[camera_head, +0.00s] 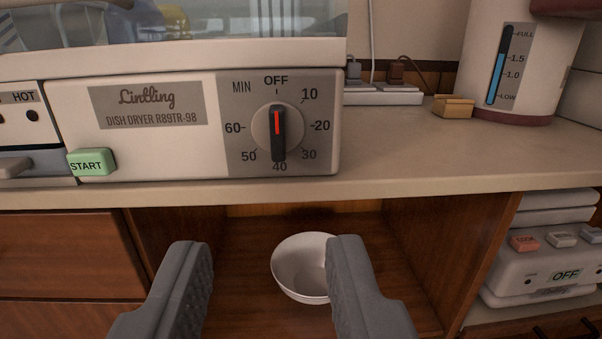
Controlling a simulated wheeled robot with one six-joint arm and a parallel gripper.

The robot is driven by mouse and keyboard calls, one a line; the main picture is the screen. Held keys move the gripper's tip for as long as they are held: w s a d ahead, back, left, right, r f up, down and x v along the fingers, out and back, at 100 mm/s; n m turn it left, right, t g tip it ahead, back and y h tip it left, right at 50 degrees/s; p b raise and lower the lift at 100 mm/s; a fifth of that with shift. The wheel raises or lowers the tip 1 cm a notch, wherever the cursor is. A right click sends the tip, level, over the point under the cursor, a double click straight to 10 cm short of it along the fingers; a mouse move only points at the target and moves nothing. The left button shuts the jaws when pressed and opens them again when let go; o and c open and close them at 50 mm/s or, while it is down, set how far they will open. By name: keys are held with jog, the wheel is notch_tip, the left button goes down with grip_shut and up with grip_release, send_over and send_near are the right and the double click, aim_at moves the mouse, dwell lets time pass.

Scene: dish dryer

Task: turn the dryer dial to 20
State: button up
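The dryer dial (278,133) is a round grey knob with a black bar handle on the front of the dish dryer (140,160). The bar stands upright, and its red mark is at the upper end, towards OFF. The 20 mark (321,126) is on the right of the dial, between 10 and 30. My gripper (268,250) is open, with its two grey fingers apart at the bottom of the picture. The fingers show lower in the picture than the dial and do not touch it. Nothing is between the fingertips at the dial.
A green START button (91,162) is left of the dial. A white bowl (298,265) sits in the open wooden compartment below the counter (430,150). A water container (520,60), a small tan box (453,107) and a power strip (384,97) stand at the right.

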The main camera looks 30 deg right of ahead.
aim_at(277, 125)
jog(key=x, duration=1.7)
jog(key=shift+w+d+f, duration=0.1)
jog(key=shift+w+f, duration=0.05)
grip_shut()
